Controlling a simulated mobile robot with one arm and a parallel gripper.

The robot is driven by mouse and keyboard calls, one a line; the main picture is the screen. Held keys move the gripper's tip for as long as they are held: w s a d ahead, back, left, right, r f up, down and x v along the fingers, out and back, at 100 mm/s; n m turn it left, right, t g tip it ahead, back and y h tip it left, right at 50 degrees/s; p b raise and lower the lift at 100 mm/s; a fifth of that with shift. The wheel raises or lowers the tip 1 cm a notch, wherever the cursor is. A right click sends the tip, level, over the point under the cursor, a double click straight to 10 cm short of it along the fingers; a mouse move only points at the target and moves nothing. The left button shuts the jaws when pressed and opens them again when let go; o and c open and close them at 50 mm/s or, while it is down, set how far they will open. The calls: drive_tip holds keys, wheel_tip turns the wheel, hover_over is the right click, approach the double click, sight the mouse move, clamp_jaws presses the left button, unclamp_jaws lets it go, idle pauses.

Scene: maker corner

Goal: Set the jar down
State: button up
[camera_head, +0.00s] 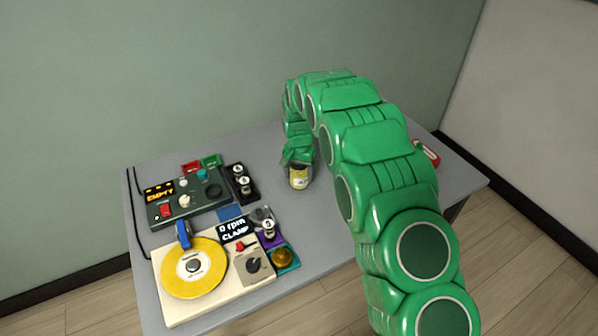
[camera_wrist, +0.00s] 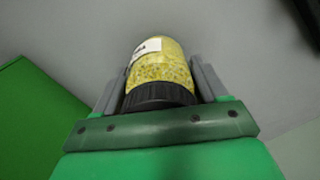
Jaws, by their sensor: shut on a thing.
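The jar (camera_head: 299,179) holds yellow grains and has a pale label. In the wrist view the jar (camera_wrist: 160,72) sits between the two grey fingers, its black lid toward my palm. My gripper (camera_head: 298,163) points down over the grey table (camera_head: 335,220) and is shut on the jar. In the wrist view my gripper (camera_wrist: 158,75) has a finger along each side of it. The jar looks about upright, bottom down. I cannot tell whether its bottom touches the table.
Left of the jar stand a dark control box (camera_head: 187,199), black holders (camera_head: 241,183), and a cream machine with a yellow disc (camera_head: 194,267). A red and white box (camera_head: 427,153) lies at the right, behind my arm. Bare table lies around the jar's front.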

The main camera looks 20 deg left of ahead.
drive_tip(key=o, duration=1.3)
drive_tip(key=shift+o, duration=0.2)
drive_tip(key=shift+o, duration=0.2)
wheel_tip(320, 180, up, 12)
drive_tip(key=shift+r, duration=0.1)
